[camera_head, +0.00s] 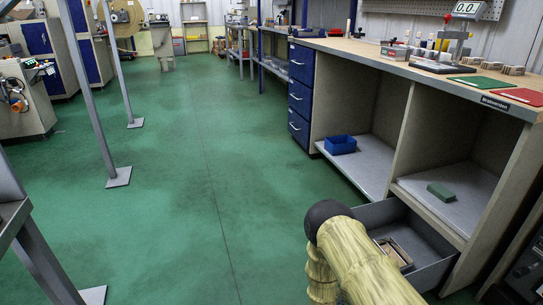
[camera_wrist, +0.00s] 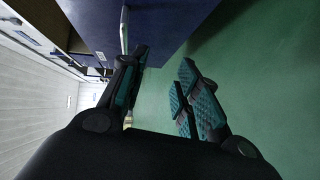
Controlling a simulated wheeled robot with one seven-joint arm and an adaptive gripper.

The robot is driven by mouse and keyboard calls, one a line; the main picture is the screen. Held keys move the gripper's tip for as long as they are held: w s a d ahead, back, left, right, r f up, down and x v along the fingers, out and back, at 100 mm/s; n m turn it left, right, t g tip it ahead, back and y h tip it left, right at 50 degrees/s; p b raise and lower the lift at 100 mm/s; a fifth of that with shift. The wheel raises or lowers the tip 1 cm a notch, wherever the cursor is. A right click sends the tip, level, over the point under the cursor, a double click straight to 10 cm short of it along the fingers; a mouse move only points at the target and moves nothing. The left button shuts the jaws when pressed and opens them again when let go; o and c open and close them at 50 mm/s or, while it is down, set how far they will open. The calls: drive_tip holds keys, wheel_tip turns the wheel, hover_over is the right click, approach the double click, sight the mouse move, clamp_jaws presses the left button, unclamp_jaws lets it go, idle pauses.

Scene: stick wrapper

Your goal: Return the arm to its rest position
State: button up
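My gripper (camera_wrist: 163,64) shows in the wrist view with its two teal-padded fingers apart and nothing between them. Green floor lies behind the gap, and a dark blue surface is behind the left finger. In the head view my arm (camera_head: 362,262), pale yellow with a black rounded joint, rises at the lower right in front of the open drawer. The gripper itself is not visible in the head view.
The workbench (camera_head: 440,70) stands on the right, with a grey drawer (camera_head: 437,252) pulled open near my arm. A blue bin (camera_head: 340,144) and a green block (camera_head: 441,192) sit on its lower shelves. Metal posts stand at left. The middle floor (camera_head: 205,190) is clear.

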drive_tip(key=s+d+f+m+g+y, duration=0.25)
drive_tip(key=s+m+g, duration=0.2)
drive_tip(key=s, duration=0.45)
drive_tip(key=s+a+r+m+g+y, duration=0.1)
drive_tip(key=s+a+r+m+g, duration=0.15)
drive_tip(key=s, duration=0.75)
drive_tip(key=s+a+r+m+g+y, duration=0.1)
drive_tip(key=s+r+m+g+y, duration=0.2)
drive_tip(key=s, duration=0.7)
drive_tip(key=s+a+r+m+g, duration=0.1)
drive_tip(key=s+r+m+g, duration=0.1)
drive_tip(key=s+g, duration=0.5)
wheel_tip(320, 180, up, 35)
drive_tip(key=s+t+p, duration=0.2)
drive_tip(key=p, duration=3.2)
drive_tip(key=shift+f+p, duration=0.15)
drive_tip(key=shift+p, duration=0.25)
drive_tip(key=shift+s+d+m, duration=0.1)
drive_tip(key=shift+s+m, duration=0.05)
drive_tip(key=shift+m, duration=0.15)
